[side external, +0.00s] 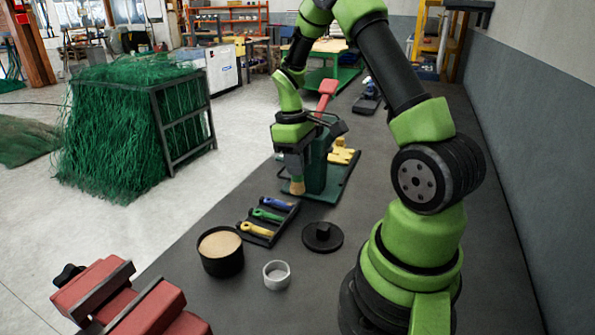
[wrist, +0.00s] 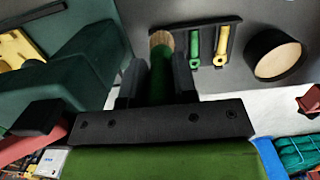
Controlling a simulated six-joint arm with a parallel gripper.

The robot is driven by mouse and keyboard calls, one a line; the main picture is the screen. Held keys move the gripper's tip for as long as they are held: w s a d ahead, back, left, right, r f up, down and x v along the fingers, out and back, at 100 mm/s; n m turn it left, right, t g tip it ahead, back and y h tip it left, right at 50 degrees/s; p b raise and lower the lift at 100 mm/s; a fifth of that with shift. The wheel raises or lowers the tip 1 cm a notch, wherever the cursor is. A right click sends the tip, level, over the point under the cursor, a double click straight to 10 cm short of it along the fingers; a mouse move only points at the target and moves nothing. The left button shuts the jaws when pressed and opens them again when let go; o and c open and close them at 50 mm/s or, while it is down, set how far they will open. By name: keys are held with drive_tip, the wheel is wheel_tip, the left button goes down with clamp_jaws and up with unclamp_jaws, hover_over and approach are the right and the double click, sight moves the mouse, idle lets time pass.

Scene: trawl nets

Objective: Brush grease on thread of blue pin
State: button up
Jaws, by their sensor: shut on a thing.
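My gripper (side external: 293,168) is shut on a brush and holds it with its pale bristles pointing down, above the bench beside the green press. In the wrist view the brush's green handle sits between the fingers and its round bristle tip (wrist: 162,42) shows beyond them. The blue pin (side external: 276,203) lies in a black rack (side external: 248,240) with a green pin (side external: 267,215) and a yellow pin (side external: 257,229). In the wrist view the green pin (wrist: 195,45) and yellow pin (wrist: 221,48) show, but I cannot make out the blue one. A black tub (side external: 222,266) with tan contents stands nearer the camera.
A green press (side external: 316,168) with a red lever (side external: 327,88) and yellow parts (side external: 344,156) stands close to my gripper. A black round lid (side external: 322,238) and a white ring (side external: 276,274) lie near the tub. A red vise (side external: 130,302) is at the front left.

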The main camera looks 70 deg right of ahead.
drive_tip(key=shift+r, duration=1.85)
drive_tip(key=shift+a, duration=0.15)
